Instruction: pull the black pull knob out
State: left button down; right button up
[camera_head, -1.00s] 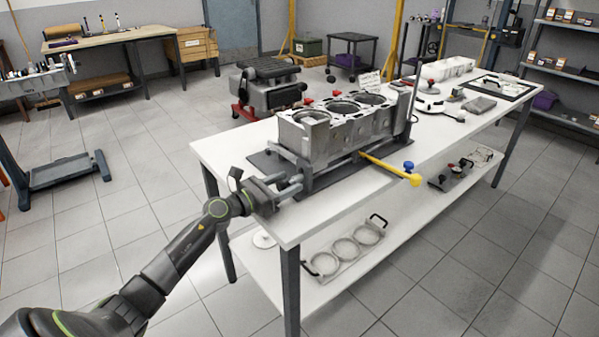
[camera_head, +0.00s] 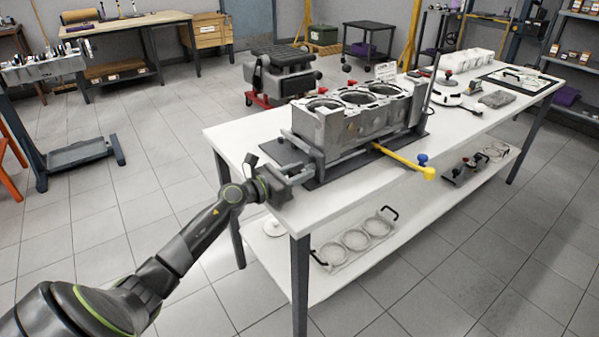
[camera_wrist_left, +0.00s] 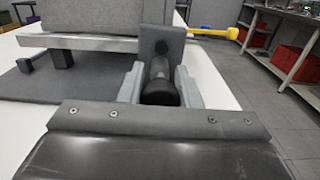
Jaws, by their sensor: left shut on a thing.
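The black pull knob (camera_wrist_left: 160,90) shows in the left wrist view as a dark round end on a short shaft, in front of a grey upright bracket (camera_wrist_left: 162,42). My left gripper (camera_wrist_left: 160,86) has one grey finger on each side of the knob and is shut on it. In the head view, my left gripper (camera_head: 300,174) is at the near left end of the engine block's fixture (camera_head: 350,160), and the knob is hidden there. The grey engine block (camera_head: 355,120) stands upright in the fixture on the table. My right gripper is out of view.
The white table (camera_head: 375,185) has a dark mat under the fixture. A lower shelf holds a ring plate (camera_head: 355,243). Open floor lies left of the table.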

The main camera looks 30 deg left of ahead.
pick_arm(q)
jog(key=shift+v, duration=0.75)
jog(key=shift+s, duration=0.15)
jog(key=c, duration=1.4)
grip_release()
jog(key=shift+f, duration=0.1)
jog(key=o, duration=0.3)
jog(key=shift+s+a, duration=0.1)
jog(key=shift+a, duration=0.05)
jog(key=shift+o, duration=0.2)
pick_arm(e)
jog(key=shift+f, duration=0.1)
